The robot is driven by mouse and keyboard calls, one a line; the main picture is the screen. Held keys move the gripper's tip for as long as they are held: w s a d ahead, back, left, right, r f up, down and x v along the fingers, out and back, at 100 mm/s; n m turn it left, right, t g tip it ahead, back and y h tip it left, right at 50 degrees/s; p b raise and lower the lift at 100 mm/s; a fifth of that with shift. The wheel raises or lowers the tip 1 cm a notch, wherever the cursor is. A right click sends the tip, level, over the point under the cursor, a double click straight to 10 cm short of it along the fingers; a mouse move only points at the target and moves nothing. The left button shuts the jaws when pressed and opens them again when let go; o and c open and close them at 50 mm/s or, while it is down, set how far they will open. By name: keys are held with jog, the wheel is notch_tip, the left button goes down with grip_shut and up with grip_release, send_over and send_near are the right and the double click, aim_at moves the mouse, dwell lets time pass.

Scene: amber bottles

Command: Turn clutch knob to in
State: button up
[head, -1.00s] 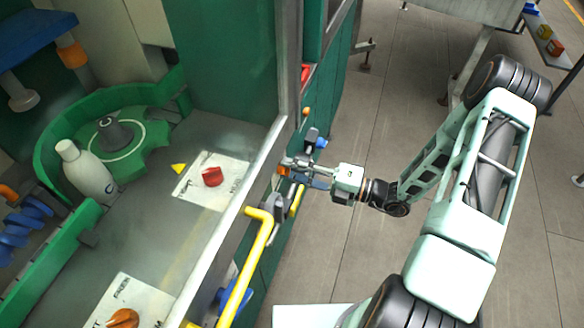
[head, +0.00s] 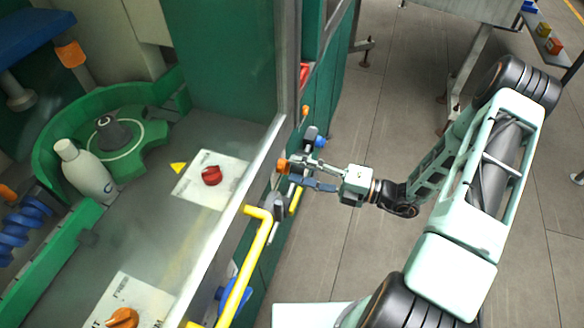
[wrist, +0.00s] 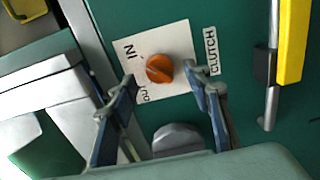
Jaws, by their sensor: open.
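I cannot tell clearly which word the knob points to. In the head view the knob (head: 283,166) shows on the machine's front face. My gripper (wrist: 161,75) is open, its blue-padded fingers on either side of the knob in the wrist view. In the head view my gripper (head: 296,170) is just right of the knob, and contact is not clear.
A yellow handle (head: 262,232) juts from the machine's front below the gripper. A blue knob (head: 320,141) is close above it. A grey rounded part (wrist: 178,138) lies between the fingers' bases in the wrist view.

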jog(key=v, duration=0.9)
jog(key=shift+d, duration=0.3)
jog(key=shift+s, duration=0.1)
